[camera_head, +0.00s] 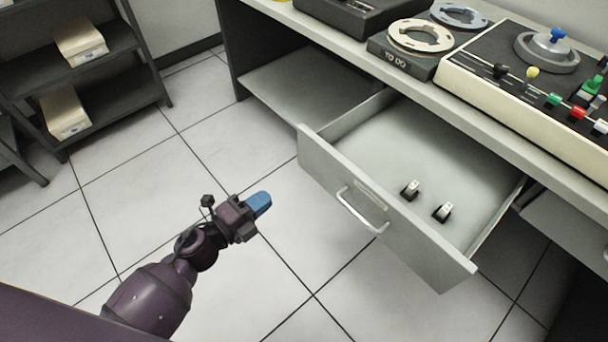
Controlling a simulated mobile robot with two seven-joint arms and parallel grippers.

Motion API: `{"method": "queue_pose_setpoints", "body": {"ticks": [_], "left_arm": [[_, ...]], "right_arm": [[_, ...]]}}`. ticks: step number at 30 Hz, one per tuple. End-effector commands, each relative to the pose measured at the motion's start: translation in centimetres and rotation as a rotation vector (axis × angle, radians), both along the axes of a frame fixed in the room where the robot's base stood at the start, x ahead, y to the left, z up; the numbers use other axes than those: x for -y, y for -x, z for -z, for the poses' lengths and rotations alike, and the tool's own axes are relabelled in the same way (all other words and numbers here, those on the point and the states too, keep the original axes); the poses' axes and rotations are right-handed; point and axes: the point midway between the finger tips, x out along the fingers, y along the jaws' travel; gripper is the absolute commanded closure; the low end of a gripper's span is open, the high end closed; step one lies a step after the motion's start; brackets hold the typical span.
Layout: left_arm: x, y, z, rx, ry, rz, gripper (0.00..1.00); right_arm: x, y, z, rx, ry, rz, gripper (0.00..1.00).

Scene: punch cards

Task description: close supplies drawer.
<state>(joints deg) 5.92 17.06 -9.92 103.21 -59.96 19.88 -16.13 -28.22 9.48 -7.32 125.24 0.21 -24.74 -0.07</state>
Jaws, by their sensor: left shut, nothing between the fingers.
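The supplies drawer (330,160) is a grey drawer pulled well out from under the desk. Its front panel carries a silver bar handle (362,210) and a label plate. Two small dark-and-white items (411,190) lie inside on the drawer floor. My left gripper (260,204), with blue fingertips, is shut and empty. It is to the left of the drawer front in the picture, apart from the handle. My right gripper is not in view.
A dark shelf (110,50) with boxes stands at the left. The tiled floor (150,190) between is clear.

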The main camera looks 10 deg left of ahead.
Motion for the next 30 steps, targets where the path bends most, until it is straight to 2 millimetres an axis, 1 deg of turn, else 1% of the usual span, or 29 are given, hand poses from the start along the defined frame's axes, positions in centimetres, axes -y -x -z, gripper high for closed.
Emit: {"method": "queue_pose_setpoints", "body": {"ticks": [4, 8, 15, 24, 30], "left_arm": [[0.7, 0.2, -0.2, 0.034, -0.032, 0.043, 1.0], [1.3, -0.7, -0.1, 0.036, -0.034, 0.041, 1.0], [3.6, -3.8, -0.1, 0.035, -0.033, 0.041, 1.0], [6.7, -8.0, -0.1, 0.033, -0.033, 0.039, 1.0], [8.1, -10.0, 0.0, 0.031, -0.031, 0.038, 1.0]], "right_arm": [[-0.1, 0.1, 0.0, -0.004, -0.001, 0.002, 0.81], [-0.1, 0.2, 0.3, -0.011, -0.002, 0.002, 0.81], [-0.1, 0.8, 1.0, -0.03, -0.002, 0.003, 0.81], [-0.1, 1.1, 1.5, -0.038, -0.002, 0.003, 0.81], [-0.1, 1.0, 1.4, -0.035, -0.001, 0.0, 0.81]]}}
